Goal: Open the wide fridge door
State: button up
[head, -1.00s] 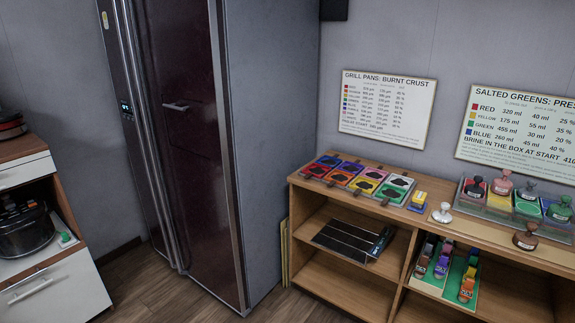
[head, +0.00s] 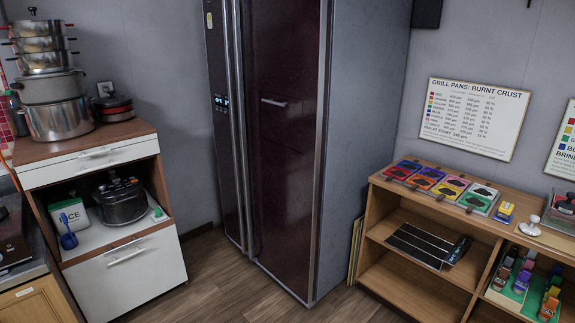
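The fridge stands against the back wall in the head view, tall and dark maroon with grey sides. The narrow door (head: 223,130) on the left carries a small lit display. Long metal vertical bars run along the seam between the two doors. Both doors look shut. The top of the fridge is out of frame. My gripper is not in view.
A wooden shelf unit (head: 400,290) stands right of the fridge, holding colored pads and stamps. A white-drawered cabinet (head: 130,262) with stacked pots (head: 58,118) stands on the left. Bare wooden floor (head: 215,268) lies before the fridge. Wall signs hang at right.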

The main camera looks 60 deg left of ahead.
aim_at(285, 45)
jog(key=u, duration=1.4)
jog(key=i, duration=0.8)
jog(key=u, duration=1.5)
jog(key=i, duration=3.05)
jog(key=z, duration=0.65)
